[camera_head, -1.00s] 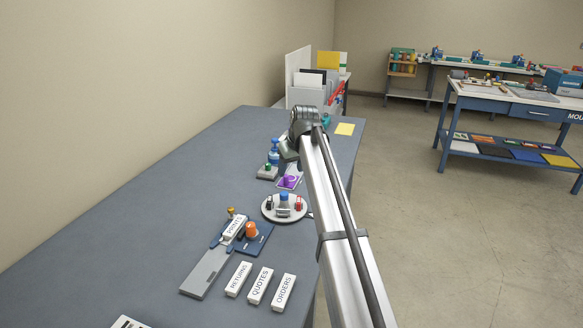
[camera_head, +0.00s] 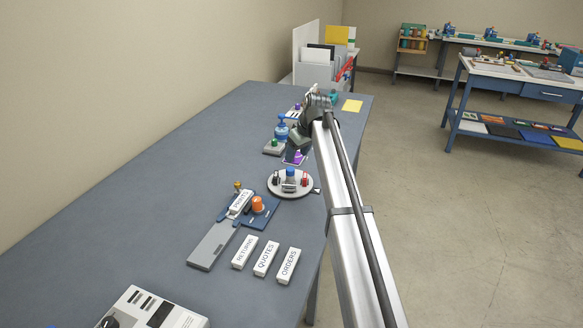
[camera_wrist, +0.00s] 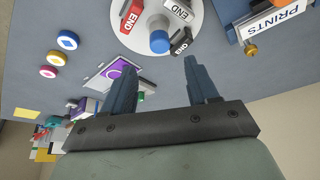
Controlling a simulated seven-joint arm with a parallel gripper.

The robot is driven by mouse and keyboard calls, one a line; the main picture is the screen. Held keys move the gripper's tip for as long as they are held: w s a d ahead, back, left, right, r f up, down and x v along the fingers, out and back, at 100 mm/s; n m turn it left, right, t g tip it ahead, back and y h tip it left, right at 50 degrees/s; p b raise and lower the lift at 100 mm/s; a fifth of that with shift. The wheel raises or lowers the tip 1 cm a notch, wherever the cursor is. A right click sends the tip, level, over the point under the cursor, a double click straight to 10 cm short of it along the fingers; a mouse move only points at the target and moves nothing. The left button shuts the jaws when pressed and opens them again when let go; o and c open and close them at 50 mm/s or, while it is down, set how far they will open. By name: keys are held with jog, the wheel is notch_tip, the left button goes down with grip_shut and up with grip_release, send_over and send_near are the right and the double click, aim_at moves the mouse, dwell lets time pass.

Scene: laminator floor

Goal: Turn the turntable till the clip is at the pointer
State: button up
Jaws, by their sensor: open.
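The turntable (camera_head: 272,190) is a white disc near the table's right edge; it also shows in the wrist view (camera_wrist: 197,10). It bears a central blue knob (camera_wrist: 159,42), a red END piece (camera_wrist: 131,15), a white-labelled END piece (camera_wrist: 178,10) and a black piece (camera_wrist: 181,41), whose small label looks like CLIP. A small grey part (camera_head: 317,191) at the disc's right rim may be the pointer; I cannot tell. My gripper (camera_wrist: 160,78) is open and empty, its fingers pointing toward the disc and apart from the blue knob.
RETURNS, QUOTES and ORDERS blocks (camera_head: 288,266) lie in front. Clear tabletop lies to the left.

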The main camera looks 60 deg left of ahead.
aim_at(291, 169)
jog(key=x, duration=0.8)
jog(key=shift+f, duration=0.1)
jog(key=shift+c, duration=0.3)
grip_shut()
